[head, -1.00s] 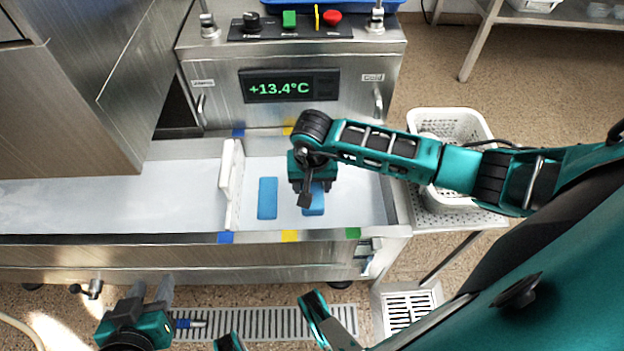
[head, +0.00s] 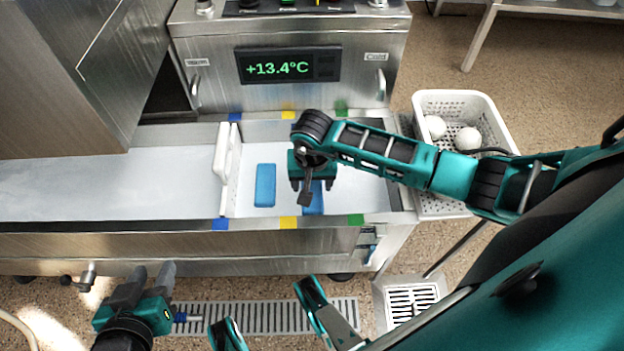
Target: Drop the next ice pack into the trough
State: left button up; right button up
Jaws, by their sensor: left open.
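The trough (head: 240,212) is a steel basin with a pale floor, crossed by a white upright divider (head: 228,168). One blue ice pack (head: 265,186) lies flat right of the divider. A second blue ice pack (head: 313,203) is directly below my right gripper (head: 312,186), which hides its upper part. The fingers of my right gripper look apart, on either side of that pack; contact is not clear. My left gripper (head: 150,272) is open and empty, in front of the trough above the floor.
A white perforated basket (head: 458,97) with white balls stands right of the trough. A control panel with a +13.4°C display (head: 288,66) is behind it. Blue, yellow and green marks (head: 289,223) line the rim. A floor drain grate (head: 260,314) is in front.

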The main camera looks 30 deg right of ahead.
jog(key=o, duration=0.4)
pick_arm(q)
jog(key=shift+f, duration=0.1)
jog(key=shift+a+f, duration=0.1)
jog(key=r+p, duration=0.1)
jog(key=p, duration=0.1)
jog(key=a+r+p, duration=0.1)
jog(key=p, duration=0.1)
jog(key=shift+s+y, duration=0.3)
jog(key=shift+s, duration=0.1)
pick_arm(e)
jog(key=r, duration=0.4)
jog(key=s+r, duration=0.1)
jog(key=r, duration=0.7)
jog(key=shift+s+a+r, duration=0.2)
jog(key=shift+a+r, duration=0.1)
jog(key=shift+r, duration=0.1)
pick_arm(q)
jog(key=shift+w+d+r, duration=0.1)
jog(key=shift+w+r, duration=0.1)
jog(key=shift+r, duration=0.1)
pick_arm(e)
jog(key=shift+a, duration=0.1)
